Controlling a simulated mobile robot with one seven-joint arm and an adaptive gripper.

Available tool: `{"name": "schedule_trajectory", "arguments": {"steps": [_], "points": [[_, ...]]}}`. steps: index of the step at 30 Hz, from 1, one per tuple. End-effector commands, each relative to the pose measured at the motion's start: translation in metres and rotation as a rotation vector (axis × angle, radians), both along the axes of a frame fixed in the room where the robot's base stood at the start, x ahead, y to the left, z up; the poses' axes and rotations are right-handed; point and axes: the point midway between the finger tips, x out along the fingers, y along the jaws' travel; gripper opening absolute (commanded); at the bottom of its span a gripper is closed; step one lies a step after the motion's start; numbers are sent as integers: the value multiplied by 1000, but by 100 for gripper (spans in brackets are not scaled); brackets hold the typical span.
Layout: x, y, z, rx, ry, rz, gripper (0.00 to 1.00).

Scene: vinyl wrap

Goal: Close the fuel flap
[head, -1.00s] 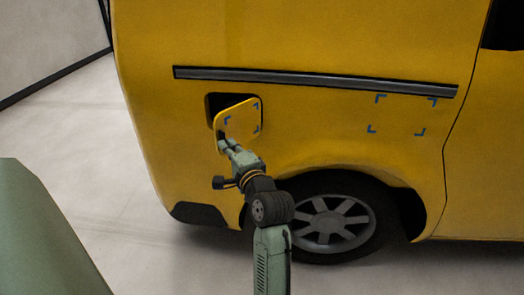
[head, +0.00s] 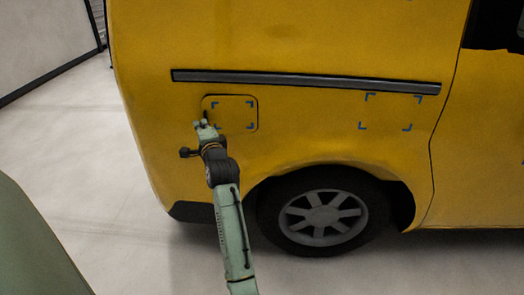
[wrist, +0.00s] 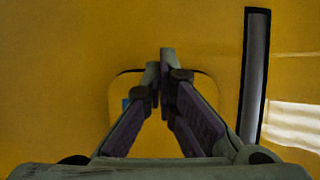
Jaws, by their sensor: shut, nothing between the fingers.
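The fuel flap (head: 240,113) is a yellow rounded panel with blue corner marks on the yellow van's side. In the head view it lies in its opening and looks level with the body, with a thin dark outline around it. My gripper (head: 205,117) is at the flap's left edge, shut and empty. In the wrist view the gripper's fingertips (wrist: 161,62) meet in front of the flap (wrist: 128,88), hiding its middle. I cannot tell whether the fingertips touch the flap.
A dark trim strip (head: 305,81) runs above the flap; it also shows in the wrist view (wrist: 254,80). Blue corner marks (head: 390,112) are on the body to the right. The rear wheel (head: 320,213) is below. Pale floor (head: 85,160) lies open at the left.

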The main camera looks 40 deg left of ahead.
Motion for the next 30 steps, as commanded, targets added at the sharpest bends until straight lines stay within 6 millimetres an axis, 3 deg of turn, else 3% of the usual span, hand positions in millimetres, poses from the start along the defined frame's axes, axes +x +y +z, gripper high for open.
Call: {"name": "schedule_trajectory", "arguments": {"steps": [9,30], "points": [[10,14,0,0,0,0,0],[12,14,0,-1,0,-1,0]]}}
